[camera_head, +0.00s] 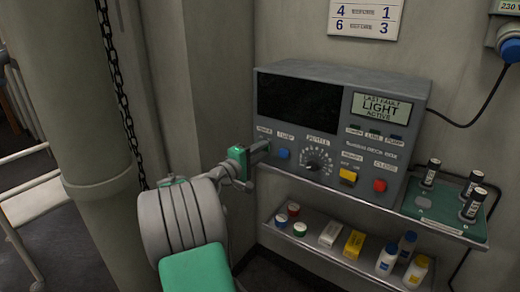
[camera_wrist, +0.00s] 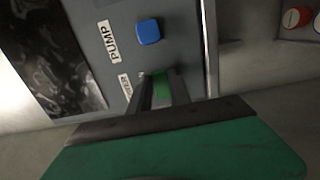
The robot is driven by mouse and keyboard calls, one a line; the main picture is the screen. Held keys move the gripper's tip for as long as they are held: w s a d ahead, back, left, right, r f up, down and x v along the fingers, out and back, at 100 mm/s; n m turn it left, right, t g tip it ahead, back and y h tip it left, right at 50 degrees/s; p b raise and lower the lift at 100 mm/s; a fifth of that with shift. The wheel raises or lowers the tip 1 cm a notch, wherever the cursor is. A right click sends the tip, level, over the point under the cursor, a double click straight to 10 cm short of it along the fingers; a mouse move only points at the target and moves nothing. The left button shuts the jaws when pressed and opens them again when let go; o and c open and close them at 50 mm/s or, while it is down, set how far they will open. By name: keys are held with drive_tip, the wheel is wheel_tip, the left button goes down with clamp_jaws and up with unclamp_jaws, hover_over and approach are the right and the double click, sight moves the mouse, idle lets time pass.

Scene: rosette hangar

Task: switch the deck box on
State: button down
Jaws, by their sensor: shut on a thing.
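The deck box (camera_head: 340,130) is a grey cabinet on a metal shelf against the wall. Its large screen (camera_head: 298,103) is dark; a small panel (camera_head: 381,108) reads "LAST FAULT LIGHT ACTIVE". My gripper (camera_head: 262,149) is at the lower left of the box's front, by the power label (camera_head: 264,130). In the wrist view my gripper (camera_wrist: 160,82) has its fingers close together on the power switch, beside a partly covered label.
The box front also has a dial (camera_head: 317,157), a yellow button (camera_head: 348,176) and a red button (camera_head: 380,185). A green charger tray (camera_head: 425,213) with batteries stands at right. A lower shelf (camera_head: 335,255) holds small containers. A chain and pillar (camera_head: 80,110) are at left.

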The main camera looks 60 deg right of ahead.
drive_tip(key=shift+s+n+t+p, duration=0.15)
drive_tip(key=shift+n+t+p, duration=0.25)
drive_tip(key=shift+t, duration=0.6)
drive_tip(key=c, duration=1.2)
unclamp_jaws()
drive_tip(key=a, duration=0.7)
drive_tip(key=shift+w+a+b, duration=0.35)
drive_tip(key=shift+w+a, duration=0.05)
